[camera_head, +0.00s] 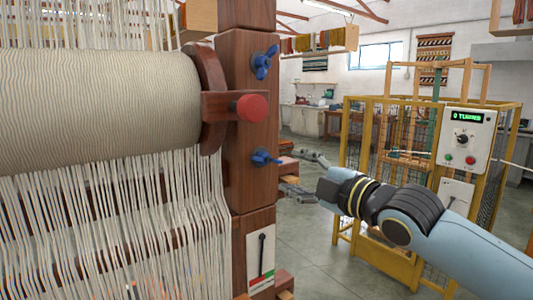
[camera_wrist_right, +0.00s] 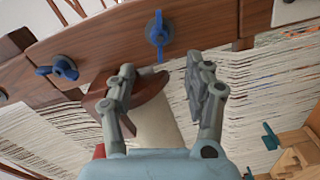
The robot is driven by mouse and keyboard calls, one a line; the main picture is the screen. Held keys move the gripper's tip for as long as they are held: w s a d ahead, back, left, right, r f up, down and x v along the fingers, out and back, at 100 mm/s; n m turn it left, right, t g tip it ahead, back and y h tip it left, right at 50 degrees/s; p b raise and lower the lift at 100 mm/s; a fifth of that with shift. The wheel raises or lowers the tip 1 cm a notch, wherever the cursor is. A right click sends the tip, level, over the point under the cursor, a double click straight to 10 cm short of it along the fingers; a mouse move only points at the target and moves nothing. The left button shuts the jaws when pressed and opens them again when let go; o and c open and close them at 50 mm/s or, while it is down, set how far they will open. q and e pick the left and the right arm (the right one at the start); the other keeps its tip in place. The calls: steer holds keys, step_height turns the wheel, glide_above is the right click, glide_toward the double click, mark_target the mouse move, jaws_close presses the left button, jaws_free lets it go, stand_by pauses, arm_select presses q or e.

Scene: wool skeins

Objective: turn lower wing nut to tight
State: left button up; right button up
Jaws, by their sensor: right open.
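The lower wing nut (camera_head: 265,158) is blue and sits on the wooden loom post (camera_head: 250,195), its wings lying roughly level. In the right wrist view, the lower wing nut (camera_wrist_right: 158,33) shows beyond and between my fingers, its wings across the post. The upper wing nut (camera_head: 264,62) is also blue, with its wings near upright; it shows at the left in the wrist view (camera_wrist_right: 60,68). My right gripper (camera_head: 292,173) is open and empty, just right of the lower wing nut, apart from it. My left gripper is not in view.
A red knob (camera_head: 251,108) on a wooden bracket juts out between the two nuts. A cloth-wrapped roller (camera_head: 95,110) and white warp threads fill the left. A lever panel (camera_head: 261,262) is low on the post. A yellow cage (camera_head: 430,120) with a control box stands behind my right arm.

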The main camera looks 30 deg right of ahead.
mark_target(265, 160)
steer(key=w, duration=0.6)
steer(key=w+a, duration=0.1)
steer(key=w, duration=0.1)
steer(key=shift+w, duration=0.4)
steer(key=shift+w+a, duration=0.15)
steer(key=shift+w, duration=0.55)
jaws_close()
arm_select(q)
steer(key=shift+s+a+f, duration=0.15)
steer(key=shift+s+f, duration=0.05)
